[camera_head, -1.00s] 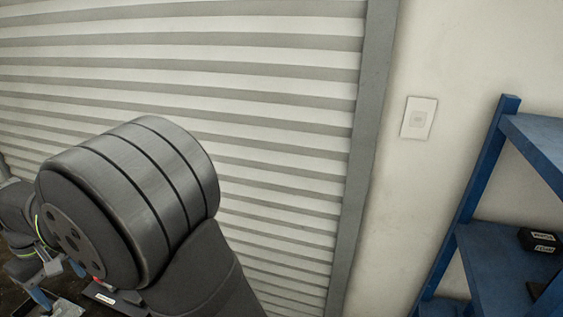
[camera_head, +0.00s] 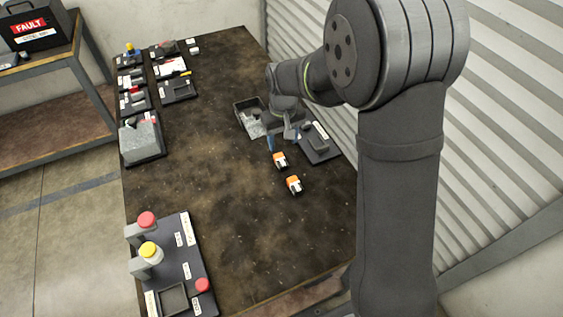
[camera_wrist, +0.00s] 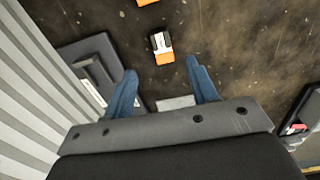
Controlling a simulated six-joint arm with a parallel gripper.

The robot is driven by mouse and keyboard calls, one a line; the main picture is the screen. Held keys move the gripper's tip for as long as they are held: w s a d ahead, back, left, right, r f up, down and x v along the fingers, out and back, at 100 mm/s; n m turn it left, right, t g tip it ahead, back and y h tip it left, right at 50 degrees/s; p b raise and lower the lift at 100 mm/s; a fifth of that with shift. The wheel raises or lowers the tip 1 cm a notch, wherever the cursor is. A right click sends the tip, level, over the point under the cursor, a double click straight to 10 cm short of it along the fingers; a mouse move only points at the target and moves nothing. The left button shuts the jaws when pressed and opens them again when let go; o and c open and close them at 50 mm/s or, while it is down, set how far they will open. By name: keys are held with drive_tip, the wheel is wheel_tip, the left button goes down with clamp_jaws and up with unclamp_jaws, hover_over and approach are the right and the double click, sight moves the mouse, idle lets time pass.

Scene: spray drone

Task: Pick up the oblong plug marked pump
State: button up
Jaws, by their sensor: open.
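Two small orange-and-white blocks lie on the dark table; one (camera_head: 280,160) is nearer my gripper (camera_head: 280,139), the other (camera_head: 294,184) is closer to the front. No marking is legible on either, so I cannot tell which is the pump plug. In the wrist view, my gripper (camera_wrist: 161,70) has its blue fingers apart with nothing held. One orange-and-white block (camera_wrist: 161,47) shows just ahead of the fingertips, and another (camera_wrist: 147,2) is cut by the top edge. A pale grey piece (camera_wrist: 175,103) shows low between the fingers, partly hidden by my gripper.
A dark tray (camera_head: 240,117) and a dark fixture (camera_head: 322,150) flank my gripper. Several trays line the left table edge. A panel (camera_head: 197,262) with red and yellow knobs stands front left. The shutter wall (camera_head: 497,130) is at right. The table middle is clear.

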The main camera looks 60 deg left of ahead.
hover_over(281, 160)
drive_tip(key=f, duration=0.2)
drive_tip(key=d+f, duration=0.1)
drive_tip(key=f, duration=0.1)
drive_tip(key=shift+w+f, duration=0.1)
drive_tip(key=shift+a+f, duration=0.15)
drive_tip(key=shift+f, duration=0.8)
drive_tip(key=shift+a+f, duration=0.2)
drive_tip(key=shift+f, duration=0.7)
drive_tip(key=shift+a+f, duration=0.15)
drive_tip(key=shift+f, duration=0.8)
drive_tip(key=shift+c, duration=0.4)
drive_tip(key=c, duration=1)
